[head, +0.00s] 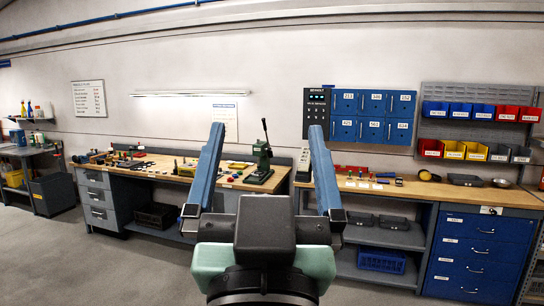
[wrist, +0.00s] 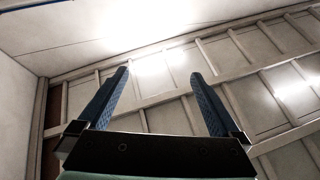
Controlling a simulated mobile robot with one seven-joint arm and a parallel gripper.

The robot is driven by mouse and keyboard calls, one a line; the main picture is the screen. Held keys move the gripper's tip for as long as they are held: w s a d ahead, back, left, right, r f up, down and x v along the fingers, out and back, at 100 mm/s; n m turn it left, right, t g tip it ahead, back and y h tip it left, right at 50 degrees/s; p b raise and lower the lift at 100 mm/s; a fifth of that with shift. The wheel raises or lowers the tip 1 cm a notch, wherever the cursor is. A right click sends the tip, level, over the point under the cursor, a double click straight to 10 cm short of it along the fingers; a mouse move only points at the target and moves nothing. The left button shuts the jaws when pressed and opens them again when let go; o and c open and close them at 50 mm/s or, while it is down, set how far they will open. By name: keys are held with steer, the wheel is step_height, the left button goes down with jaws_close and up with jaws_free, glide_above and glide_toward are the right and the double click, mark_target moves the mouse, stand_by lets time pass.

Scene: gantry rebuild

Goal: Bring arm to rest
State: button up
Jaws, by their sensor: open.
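My gripper (head: 266,132) stands up in the middle of the head view, its two blue fingers spread wide with nothing between them. It is in front of the workbenches and apart from them. In the wrist view my gripper (wrist: 160,80) is also open and empty, pointing up towards the pale ceiling panels and beams (wrist: 150,115). The lower part of the arm is hidden behind the gripper body.
A wooden workbench (head: 160,166) with small parts and a green lever press (head: 260,162) stands left. A right bench (head: 400,188) sits below blue lockers (head: 372,103) and bins (head: 450,110). The grey floor (head: 90,265) at left is clear.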

steer(key=s+r+t, duration=0.3)
steer(key=s+r, duration=0.2)
steer(key=r, duration=0.2)
steer(key=shift+s+d+r+n, duration=0.15)
steer(key=shift+s+d+n, duration=0.1)
steer(key=shift+s+n, duration=0.1)
